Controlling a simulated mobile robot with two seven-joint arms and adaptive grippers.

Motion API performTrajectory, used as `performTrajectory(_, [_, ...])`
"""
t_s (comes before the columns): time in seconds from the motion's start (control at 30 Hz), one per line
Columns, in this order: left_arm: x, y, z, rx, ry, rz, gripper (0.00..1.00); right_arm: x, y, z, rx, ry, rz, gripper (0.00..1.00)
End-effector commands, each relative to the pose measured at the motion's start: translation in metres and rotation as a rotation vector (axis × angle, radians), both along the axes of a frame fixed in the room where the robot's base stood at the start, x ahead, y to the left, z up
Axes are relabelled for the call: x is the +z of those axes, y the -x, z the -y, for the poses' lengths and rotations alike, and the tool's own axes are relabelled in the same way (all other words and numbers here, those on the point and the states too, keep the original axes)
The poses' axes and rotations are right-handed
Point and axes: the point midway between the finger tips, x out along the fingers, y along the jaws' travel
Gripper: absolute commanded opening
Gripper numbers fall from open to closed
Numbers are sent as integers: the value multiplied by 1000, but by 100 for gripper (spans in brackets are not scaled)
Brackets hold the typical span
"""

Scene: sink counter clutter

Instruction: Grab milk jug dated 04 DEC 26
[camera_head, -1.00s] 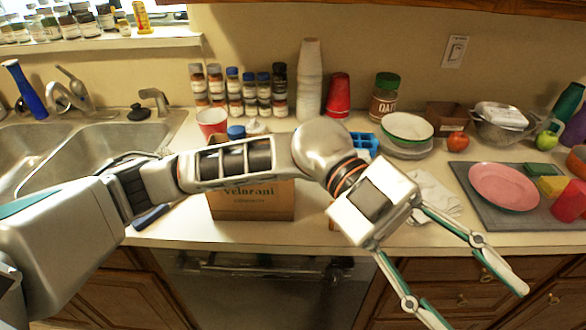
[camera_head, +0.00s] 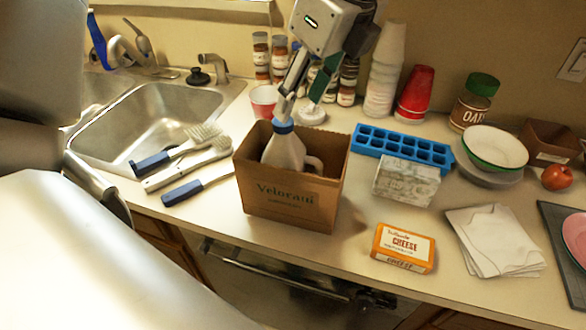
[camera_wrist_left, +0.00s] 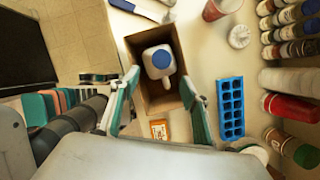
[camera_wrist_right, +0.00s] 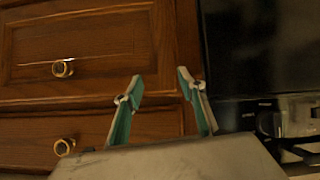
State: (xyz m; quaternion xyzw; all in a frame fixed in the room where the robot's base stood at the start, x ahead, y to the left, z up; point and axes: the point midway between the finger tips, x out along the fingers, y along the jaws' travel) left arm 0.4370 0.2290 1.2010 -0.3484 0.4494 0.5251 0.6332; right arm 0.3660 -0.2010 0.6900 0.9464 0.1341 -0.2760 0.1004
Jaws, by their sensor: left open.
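A white milk jug (camera_head: 284,152) with a blue cap stands inside an open brown cardboard box (camera_head: 288,203) on the counter. In the left wrist view the jug (camera_wrist_left: 164,72) is seen from above; its cap faces the camera. No date can be read on it. My left gripper (camera_head: 303,98) is open and points down over the box, its fingers near the cap; it holds nothing. In the left wrist view its fingers (camera_wrist_left: 160,80) stand apart with the jug between and beyond them. My right gripper (camera_wrist_right: 158,76) is open and empty, facing wooden drawers.
A blue ice tray (camera_head: 402,146), a pale wrapped block (camera_head: 406,181) and a cheese box (camera_head: 403,248) lie right of the box. Brushes (camera_head: 188,160) lie left, beside the sink (camera_head: 150,125). Spice jars and stacked cups (camera_head: 385,72) stand behind. The counter front is mostly clear.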

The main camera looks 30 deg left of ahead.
Motion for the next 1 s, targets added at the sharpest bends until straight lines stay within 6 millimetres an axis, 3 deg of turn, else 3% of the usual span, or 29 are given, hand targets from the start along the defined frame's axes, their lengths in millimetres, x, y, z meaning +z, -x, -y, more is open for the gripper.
performTrajectory(0.17, [4,-1,-14,56,-28,36,46,1,0,0,1,0,2,40])
performTrajectory(0.7, [-57,-2,-33,53,-26,32,46,7,4,1,2,4,-11,40])
performTrajectory(1.0, [-65,-3,-35,53,-25,36,46,8,3,1,2,3,-9,40])
